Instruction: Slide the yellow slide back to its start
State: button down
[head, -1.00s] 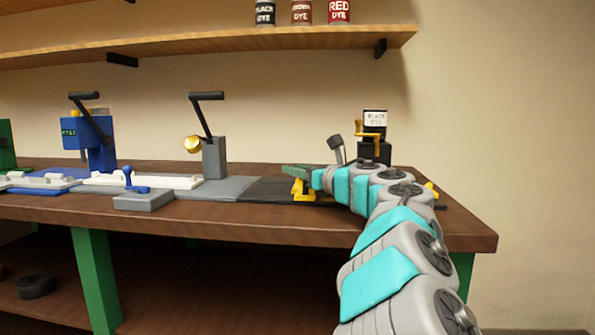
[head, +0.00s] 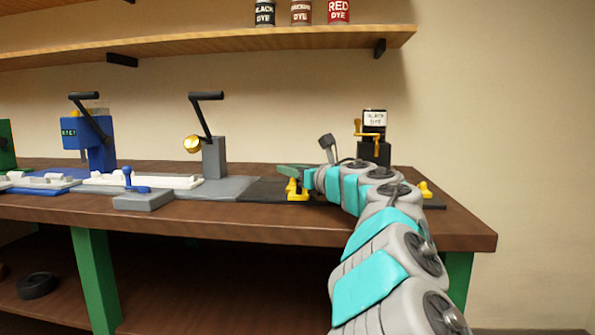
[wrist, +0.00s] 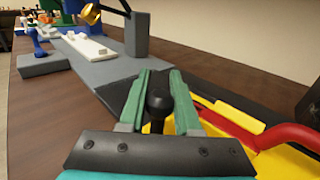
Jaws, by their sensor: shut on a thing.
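The yellow slide (head: 297,190) sits on the dark track at the right part of the bench, mostly hidden behind my arm in the head view. In the wrist view its yellow body (wrist: 230,121) shows just right of my gripper, with a red bar beside it. My gripper (wrist: 160,80) has green fingers, shut on a black knob (wrist: 157,97) at the slide's left end. How the knob joins the slide is hidden. In the head view my gripper (head: 292,170) is at the slide's left end.
A dark bed (head: 262,190) runs left from the slide and meets a grey plate (head: 222,187). A grey block with a blue lever (head: 143,199) is farther left.

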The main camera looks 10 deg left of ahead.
jog(key=a+p, duration=0.1)
jog(key=a, duration=1.2)
jog(key=shift+w+p, duration=0.2)
jog(key=shift+p, duration=0.15)
jog(key=c, duration=0.6)
grip_release()
jog(key=shift+s, duration=0.1)
jog(key=shift+s+d+f, duration=0.1)
jog(key=shift+d, duration=0.1)
jog(key=shift+b+v, duration=1.15)
jog(key=shift+v, duration=2.45)
